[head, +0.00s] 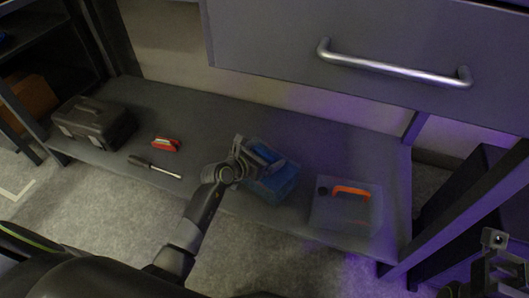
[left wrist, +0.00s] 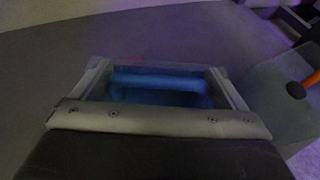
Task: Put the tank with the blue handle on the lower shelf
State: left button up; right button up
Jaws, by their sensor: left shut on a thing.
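The tank with the blue handle (head: 278,186) is a translucent bluish box at the front part of the lower shelf (head: 225,125). My left gripper (head: 256,158) is over its top and shut on its blue handle. In the left wrist view the blue handle (left wrist: 160,84) lies between the two fingers of my left gripper (left wrist: 158,90). I cannot tell whether the tank's underside touches the shelf. My right gripper (head: 492,268) is at the lower right corner, away from the shelf, dark and partly cut off; its jaws are unclear.
A clear tank with an orange handle (head: 345,213) stands right of the blue one. A dark toolbox (head: 92,124), a red tool (head: 166,144) and a screwdriver (head: 154,167) are on the shelf's left. A drawer with a metal handle (head: 395,69) hangs above.

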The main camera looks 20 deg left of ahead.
pick_arm(q)
jog(key=shift+w+r, duration=0.1)
jog(key=shift+r, duration=0.25)
jog(key=shift+f, duration=0.1)
